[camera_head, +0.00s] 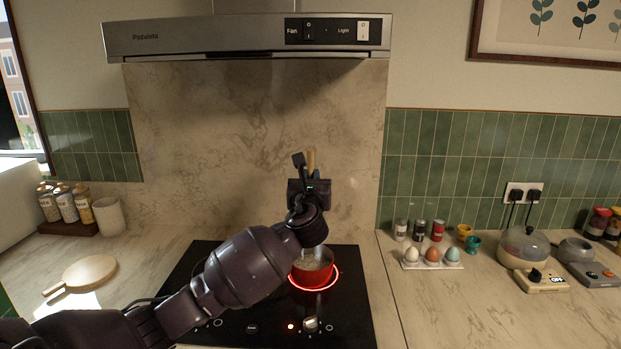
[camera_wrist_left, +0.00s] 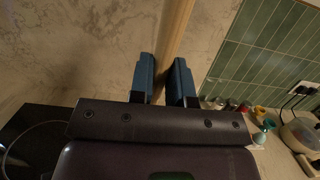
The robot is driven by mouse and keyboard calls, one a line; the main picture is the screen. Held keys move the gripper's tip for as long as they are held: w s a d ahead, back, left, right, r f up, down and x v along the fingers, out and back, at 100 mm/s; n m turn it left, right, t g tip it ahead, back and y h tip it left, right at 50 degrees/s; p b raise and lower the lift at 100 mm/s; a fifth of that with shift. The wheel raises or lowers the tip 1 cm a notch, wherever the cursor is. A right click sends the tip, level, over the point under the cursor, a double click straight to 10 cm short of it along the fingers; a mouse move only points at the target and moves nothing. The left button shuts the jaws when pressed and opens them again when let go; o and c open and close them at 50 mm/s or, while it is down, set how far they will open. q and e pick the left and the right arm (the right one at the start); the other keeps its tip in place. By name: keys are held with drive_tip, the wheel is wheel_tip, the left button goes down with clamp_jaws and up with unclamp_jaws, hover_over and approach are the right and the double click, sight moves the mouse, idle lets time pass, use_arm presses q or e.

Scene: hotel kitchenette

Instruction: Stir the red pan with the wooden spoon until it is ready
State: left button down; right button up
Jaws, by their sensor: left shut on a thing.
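The red pan (camera_head: 316,282) sits on the black hob, on a ring that glows red. Pale, grainy-looking contents show inside it, partly hidden by my left arm. My left gripper (camera_head: 309,186) is above and behind the pan, shut on the wooden spoon (camera_head: 311,160). The spoon's handle sticks up past the fingers. In the left wrist view the handle (camera_wrist_left: 176,32) runs between the blue fingertips of the left gripper (camera_wrist_left: 164,76). The spoon's lower end is hidden, so I cannot tell whether it touches the contents. My right gripper is out of view.
The hob (camera_head: 352,325) has lit controls in front. A range hood (camera_head: 245,38) hangs above. An egg holder (camera_head: 432,264) with eggs, small shakers and an egg cooker (camera_head: 525,247) stand right. A round wooden board (camera_head: 88,271) and jars (camera_head: 66,205) are left.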

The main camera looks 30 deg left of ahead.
use_arm(q)
wheel_tip(320, 180, down, 11)
drive_tip(key=b, duration=0.6)
drive_tip(key=shift+w+f+b, duration=0.2)
drive_tip(key=shift+b, duration=0.2)
drive_tip(key=shift+a, duration=0.1)
